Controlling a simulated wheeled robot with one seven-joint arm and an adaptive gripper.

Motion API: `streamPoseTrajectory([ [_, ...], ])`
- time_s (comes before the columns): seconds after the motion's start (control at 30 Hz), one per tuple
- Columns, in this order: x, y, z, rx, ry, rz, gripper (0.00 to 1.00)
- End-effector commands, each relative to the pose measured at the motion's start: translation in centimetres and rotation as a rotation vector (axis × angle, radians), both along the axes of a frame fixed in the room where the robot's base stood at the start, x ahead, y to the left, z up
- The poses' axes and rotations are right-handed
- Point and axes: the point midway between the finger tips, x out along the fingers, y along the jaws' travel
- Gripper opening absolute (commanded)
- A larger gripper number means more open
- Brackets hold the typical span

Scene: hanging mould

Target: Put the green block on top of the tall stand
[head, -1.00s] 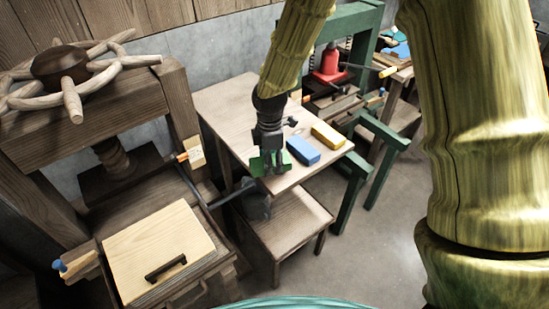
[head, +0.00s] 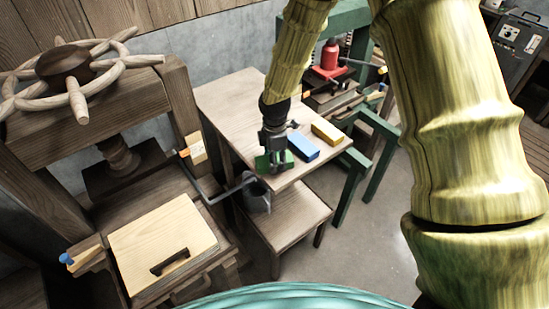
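The green block (head: 262,163) is at the tips of my gripper (head: 275,165), with green showing on both sides of the dark fingers. The fingers look shut on it and hide its middle. My gripper points down over the front left part of the taller wooden stand (head: 230,100). I cannot tell whether the block touches the top or hangs just above it. A blue block (head: 303,147) lies on that top just right of my gripper, and a yellow block (head: 327,132) lies beyond it.
A wooden press with a spoked wheel (head: 65,65) fills the left. A green frame (head: 372,135) with a red jack (head: 329,60) stands behind right. Open floor (head: 360,255) lies to the right.

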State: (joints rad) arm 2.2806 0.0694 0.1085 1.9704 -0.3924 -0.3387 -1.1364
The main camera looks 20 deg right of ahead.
Motion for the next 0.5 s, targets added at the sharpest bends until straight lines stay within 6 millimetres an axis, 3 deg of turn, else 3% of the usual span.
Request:
streamPoseTrajectory([
  [0.17,0.0,0.02,-0.29,0.0,0.0,0.0,0.22],
  [0.2,0.01,0.02,-0.27,0.0,0.0,0.0,0.52],
  [0.3,0.01,0.01,-0.25,0.0,0.0,0.0,0.7],
  [0.5,0.0,0.01,-0.24,0.0,0.0,0.0,0.7],
])
